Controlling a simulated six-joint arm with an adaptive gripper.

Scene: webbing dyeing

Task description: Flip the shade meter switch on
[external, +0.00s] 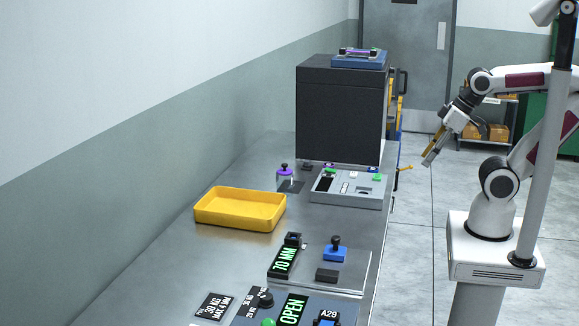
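No label reading shade meter is legible, and I cannot tell for sure which device it is. A grey console (350,201) on the bench, in front of the black cabinet, has a dark panel, small light patches and a green part. A blue device (358,61) with small coloured parts lies on top of the cabinet. Any switch on either is too small to read as on or off. My gripper (427,162) hangs over the floor, right of the bench and apart from both devices. Its fingers are too small to show whether they are open or shut.
The black cabinet (340,110) stands on the steel bench (250,168). A yellow tray (240,221), a purple-topped jar (285,177), a "70 MM" display (285,260), a blue knobbed block (335,252) and an "OPEN" panel (292,310) are also there. Bare bench lies behind the tray.

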